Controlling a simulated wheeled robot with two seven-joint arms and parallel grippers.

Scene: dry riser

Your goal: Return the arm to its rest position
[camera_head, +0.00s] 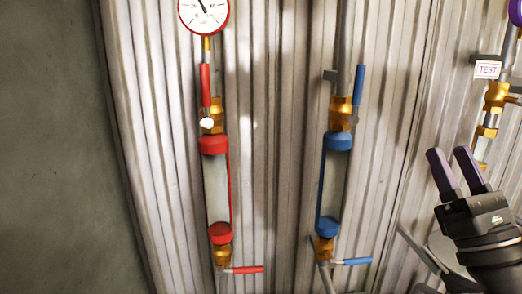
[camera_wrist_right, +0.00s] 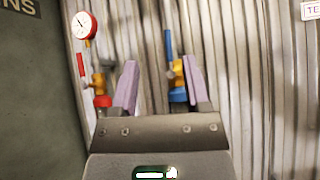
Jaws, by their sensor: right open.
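My right gripper (camera_head: 454,166) is at the right of the head view, its two fingers apart with nothing between them. In the right wrist view its fingers (camera_wrist_right: 159,85) point toward the corrugated wall, and the gap between them is empty. It touches nothing that I can see. In the head view it is right of the blue-capped sight glass (camera_head: 334,185) and below the TEST tag (camera_head: 487,69). My left gripper does not show in either view.
A red-capped sight glass (camera_head: 216,190) with a red lever (camera_head: 205,85) hangs below a round gauge (camera_head: 204,12). A blue upper lever (camera_head: 359,85) and blue lower lever (camera_head: 357,261) flank the other line. Brass fittings (camera_head: 491,98) are at right. A dark green wall (camera_head: 55,150) is at left.

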